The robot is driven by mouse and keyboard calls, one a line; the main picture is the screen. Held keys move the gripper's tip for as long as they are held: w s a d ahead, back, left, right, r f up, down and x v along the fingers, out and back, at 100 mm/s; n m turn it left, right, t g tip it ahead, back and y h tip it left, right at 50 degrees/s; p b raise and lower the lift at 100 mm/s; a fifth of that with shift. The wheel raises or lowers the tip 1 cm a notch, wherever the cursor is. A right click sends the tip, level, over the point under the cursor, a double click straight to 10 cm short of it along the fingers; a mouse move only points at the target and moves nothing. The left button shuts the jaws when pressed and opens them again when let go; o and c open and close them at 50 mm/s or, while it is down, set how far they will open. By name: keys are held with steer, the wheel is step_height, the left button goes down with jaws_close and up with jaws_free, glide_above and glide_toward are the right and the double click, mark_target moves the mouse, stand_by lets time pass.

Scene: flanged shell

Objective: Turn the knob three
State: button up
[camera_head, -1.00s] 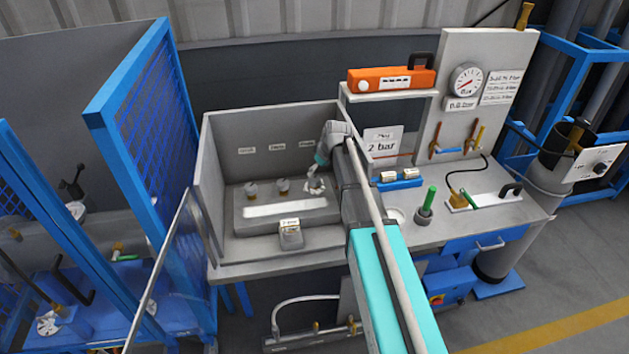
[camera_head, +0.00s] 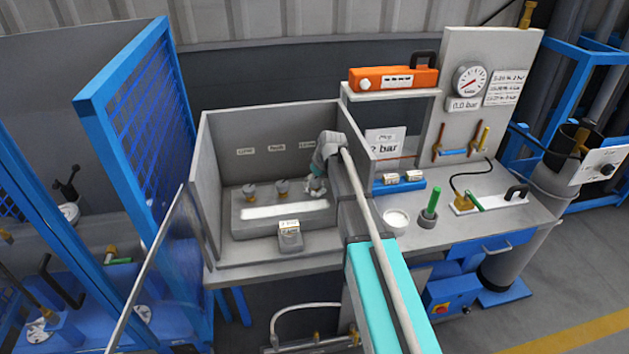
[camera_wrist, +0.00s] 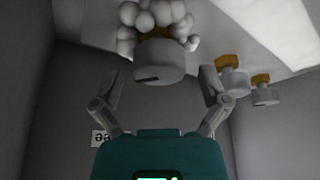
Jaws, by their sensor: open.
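Three grey knobs stand in a row on the grey block in the open-fronted booth: the left knob (camera_head: 250,190), the middle knob (camera_head: 282,187) and the right knob (camera_head: 316,184), under small wall labels. The right one is knob three, partly hidden by my gripper (camera_head: 317,178). In the wrist view, knob three (camera_wrist: 160,62) is a grey cap with a dark slot on a brass collar. My gripper (camera_wrist: 160,78) is open, its fingers on either side of the knob with gaps; no contact shows. A pale lumpy mass (camera_wrist: 135,45) surrounds the knob's base.
The other two knobs (camera_wrist: 232,78) lie to the right in the wrist view. The booth's right wall (camera_head: 357,150) stands close beside my arm. A small labelled box (camera_head: 289,238) sits in front of the block. A gauge (camera_head: 469,81) is on the panel at right.

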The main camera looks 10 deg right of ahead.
steer(key=c, duration=1.1)
steer(key=shift+c, duration=0.2)
steer(key=shift+m, duration=0.4)
steer(key=m+t+h, duration=0.1)
steer(key=m, duration=0.3)
steer(key=shift+h, duration=0.4)
steer(key=m+h, duration=0.1)
steer(key=m, duration=0.4)
steer(key=shift+h, duration=0.4)
steer(key=shift+d, duration=0.1)
